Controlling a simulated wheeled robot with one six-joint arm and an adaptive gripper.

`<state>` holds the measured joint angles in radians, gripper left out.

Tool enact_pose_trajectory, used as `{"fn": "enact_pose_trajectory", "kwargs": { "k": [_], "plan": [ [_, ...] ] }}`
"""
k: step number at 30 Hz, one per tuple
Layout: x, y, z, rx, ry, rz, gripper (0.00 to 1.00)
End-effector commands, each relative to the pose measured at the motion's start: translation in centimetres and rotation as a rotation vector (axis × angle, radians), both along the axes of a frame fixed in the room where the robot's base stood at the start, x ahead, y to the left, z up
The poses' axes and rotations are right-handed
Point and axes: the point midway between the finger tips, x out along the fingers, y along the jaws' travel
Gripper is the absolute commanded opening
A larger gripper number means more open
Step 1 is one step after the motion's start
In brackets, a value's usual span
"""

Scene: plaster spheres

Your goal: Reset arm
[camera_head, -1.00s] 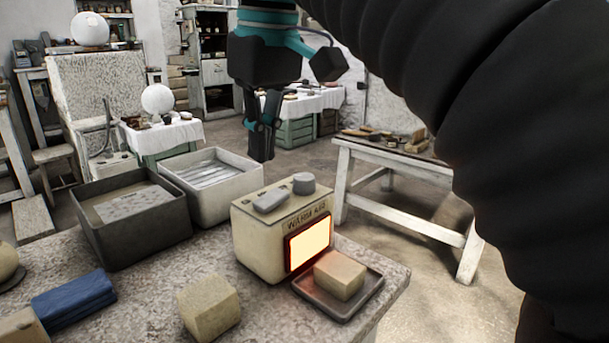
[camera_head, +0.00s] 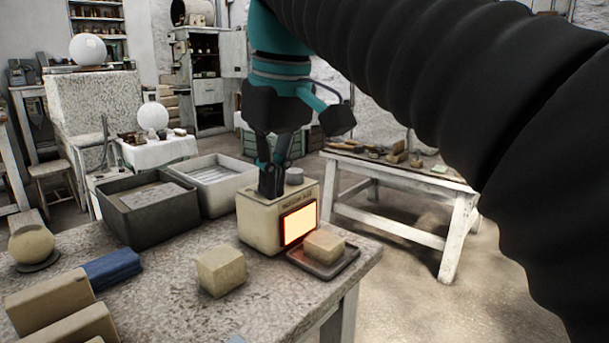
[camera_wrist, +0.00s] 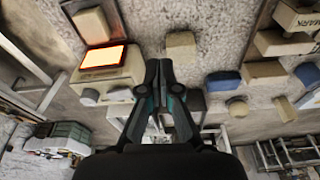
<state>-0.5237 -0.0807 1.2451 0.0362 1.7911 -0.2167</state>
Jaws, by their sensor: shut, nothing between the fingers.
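My gripper (camera_head: 270,190) is shut and empty. In the head view it points down in front of the cream box with the glowing panel (camera_head: 262,222), covering part of its top. I cannot tell whether it touches the box. The shut fingers also show in the wrist view (camera_wrist: 159,68), with the cream box (camera_wrist: 108,72) to their left and the table's stone top (camera_wrist: 215,25) beyond. My black arm crosses the upper right of the head view.
A beige block (camera_head: 324,246) sits on a dark tray (camera_head: 345,262) beside the box. Another block (camera_head: 221,270), a blue cloth-like item (camera_head: 112,268) and a sphere (camera_head: 31,244) are on the table. Grey bins (camera_head: 150,225) stand behind. A wooden table (camera_head: 400,221) is at right.

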Motion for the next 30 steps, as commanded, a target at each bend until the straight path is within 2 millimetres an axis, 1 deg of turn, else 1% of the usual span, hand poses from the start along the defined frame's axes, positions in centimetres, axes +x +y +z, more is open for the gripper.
{"fn": "enact_pose_trajectory", "kwargs": {
  "k": [5, 8, 11, 14, 15, 17, 20, 21, 23, 24, 27, 30],
  "plan": [
    [-0.1, -2.4, -1.8, 0.015, -0.024, -0.075, 0.0],
    [-0.2, -4.1, -3.4, 0.026, -0.041, -0.133, 0.0],
    [-0.6, -6.4, -5.7, 0.04, -0.068, -0.207, 0.0],
    [-1.4, -9.0, -8.6, 0.056, -0.1, -0.297, 0.0],
    [-1.7, -10.0, -9.8, 0.061, -0.113, -0.332, 0.0],
    [-2.4, -11.5, -11.8, 0.071, -0.133, -0.384, 0.0],
    [-3.7, -13.8, -15.2, 0.084, -0.167, -0.471, 0.0],
    [-4.3, -14.7, -16.7, 0.089, -0.182, -0.506, 0.0],
    [-5.2, -16.0, -18.8, 0.096, -0.202, -0.554, 0.0],
    [-5.8, -16.8, -20.3, 0.1, -0.215, -0.587, 0.0],
    [-7.3, -18.3, -23.5, 0.109, -0.244, -0.654, 0.0],
    [-8.4, -19.3, -26.0, 0.115, -0.267, -0.704, 0.0]
  ]
}}
